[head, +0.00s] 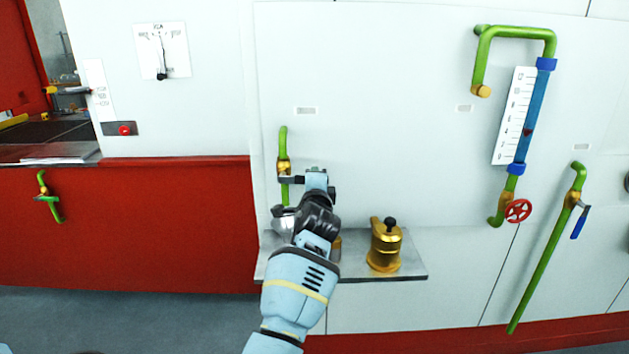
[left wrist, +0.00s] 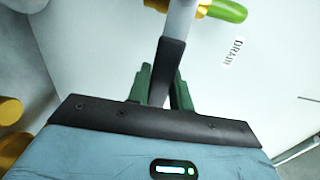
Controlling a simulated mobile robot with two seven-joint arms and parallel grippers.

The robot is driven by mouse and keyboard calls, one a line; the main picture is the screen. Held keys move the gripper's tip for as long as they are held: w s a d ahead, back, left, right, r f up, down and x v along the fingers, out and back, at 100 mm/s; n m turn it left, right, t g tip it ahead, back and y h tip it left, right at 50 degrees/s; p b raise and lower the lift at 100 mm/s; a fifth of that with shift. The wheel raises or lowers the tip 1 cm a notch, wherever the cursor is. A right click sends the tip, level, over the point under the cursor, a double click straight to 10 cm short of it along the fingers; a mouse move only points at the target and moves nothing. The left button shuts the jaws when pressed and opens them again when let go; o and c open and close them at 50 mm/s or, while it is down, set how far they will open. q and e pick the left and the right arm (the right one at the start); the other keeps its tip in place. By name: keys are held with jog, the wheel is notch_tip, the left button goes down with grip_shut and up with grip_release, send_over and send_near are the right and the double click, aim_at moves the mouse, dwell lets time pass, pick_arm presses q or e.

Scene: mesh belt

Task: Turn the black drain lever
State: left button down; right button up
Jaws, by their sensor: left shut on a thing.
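The black drain lever (left wrist: 170,62) has a grey metal stem and a dark sleeve in the left wrist view. A "DRAIN" label (left wrist: 234,52) is on the wall beside it. The lever's brass valve (head: 284,167) sits on a short green pipe (head: 283,137) on the white panel in the head view. My left gripper (head: 304,180) is at this valve and hides most of the lever there. In the left wrist view its green fingers (left wrist: 161,90) are shut on the lever's black sleeve, one on each side. My right gripper is not in view.
A metal shelf (head: 410,271) below holds a brass pot (head: 384,246) with a black knob, right of my arm. Further right are a gauge tube (head: 525,115), a red handwheel (head: 518,211) and a blue-handled valve (head: 579,222). The panel between is clear.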

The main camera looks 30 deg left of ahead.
pick_arm(q)
jog(key=c, duration=1.5)
grip_release()
jog(key=shift+o, duration=1.3)
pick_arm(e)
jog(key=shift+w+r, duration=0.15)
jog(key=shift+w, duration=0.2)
pick_arm(q)
jog(key=v, duration=0.7)
jog(key=shift+s+d+p, duration=0.2)
jog(key=shift+s+p, duration=0.15)
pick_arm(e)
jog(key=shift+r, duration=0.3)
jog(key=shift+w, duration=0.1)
